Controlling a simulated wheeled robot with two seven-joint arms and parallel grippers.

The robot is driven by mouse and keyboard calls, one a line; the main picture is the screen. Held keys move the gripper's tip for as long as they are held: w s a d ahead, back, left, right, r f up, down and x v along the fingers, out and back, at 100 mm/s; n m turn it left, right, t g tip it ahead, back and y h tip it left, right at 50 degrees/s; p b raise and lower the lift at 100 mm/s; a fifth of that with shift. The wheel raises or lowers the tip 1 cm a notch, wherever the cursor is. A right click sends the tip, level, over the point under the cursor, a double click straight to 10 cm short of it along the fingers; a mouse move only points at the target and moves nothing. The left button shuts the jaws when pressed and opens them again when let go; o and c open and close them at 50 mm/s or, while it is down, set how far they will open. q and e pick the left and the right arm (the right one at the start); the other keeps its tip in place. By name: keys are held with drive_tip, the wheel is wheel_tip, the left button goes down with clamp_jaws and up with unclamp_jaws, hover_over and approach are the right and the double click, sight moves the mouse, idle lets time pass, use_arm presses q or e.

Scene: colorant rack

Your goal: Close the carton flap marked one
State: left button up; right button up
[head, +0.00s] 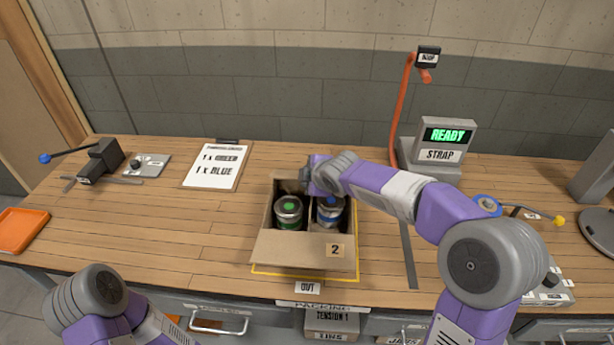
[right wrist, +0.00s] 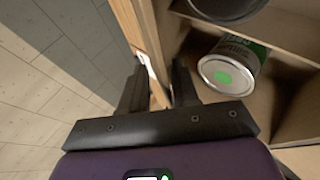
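The open carton (head: 300,247) stands on the table with a green-marked tin (head: 288,211) and a blue-marked tin (head: 330,213) inside, a divider between them. Its near flap, marked 2 (head: 335,250), hangs outward. I cannot read a flap marked one; my right arm covers much of the far side. My right gripper (right wrist: 158,88) is at the carton's far edge. Its fingers are apart, with a cardboard panel (right wrist: 139,30) bearing a white patch between them; contact is unclear. The green-marked tin (right wrist: 228,73) also shows in the right wrist view. My left gripper is out of view.
A strap machine (head: 440,150) reading READY stands behind at the right, with an orange arm above. An order sheet (head: 216,167) lies left of the carton, and a black lever device (head: 101,160) farther left. The table left of the carton is mostly clear.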

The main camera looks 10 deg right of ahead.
drive_tip(key=p+v, duration=0.1)
drive_tip(key=v, duration=0.5)
drive_tip(key=shift+s+r, duration=0.15)
drive_tip(key=shift+s, duration=0.05)
